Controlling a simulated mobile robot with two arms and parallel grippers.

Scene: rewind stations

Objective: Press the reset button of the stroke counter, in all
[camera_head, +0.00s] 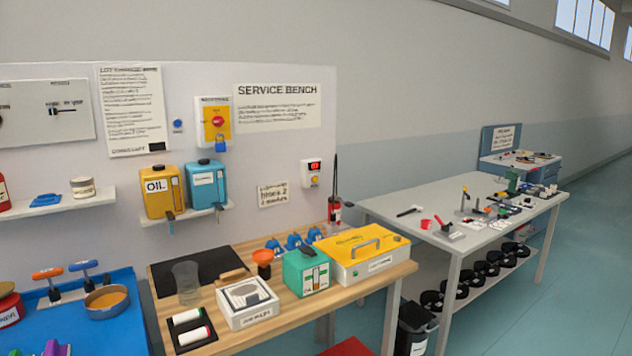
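A small white wall box (312,173) with a red lit display hangs at the right end of the service bench's back panel, and it looks like the stroke counter. A round yellow button (314,181) sits under its display. The digits are too small to read. A separate blue round button (178,125) is on the panel, left of the yellow lockout plate (214,122). Neither of my grippers shows in this view.
Below the wall box stand a dark red bottle with a long spout (335,212) and a yellow-lidded case (362,254) on the wooden bench (290,309). A grey table (412,197) with tools is at right. Teal floor (560,290) is open at far right.

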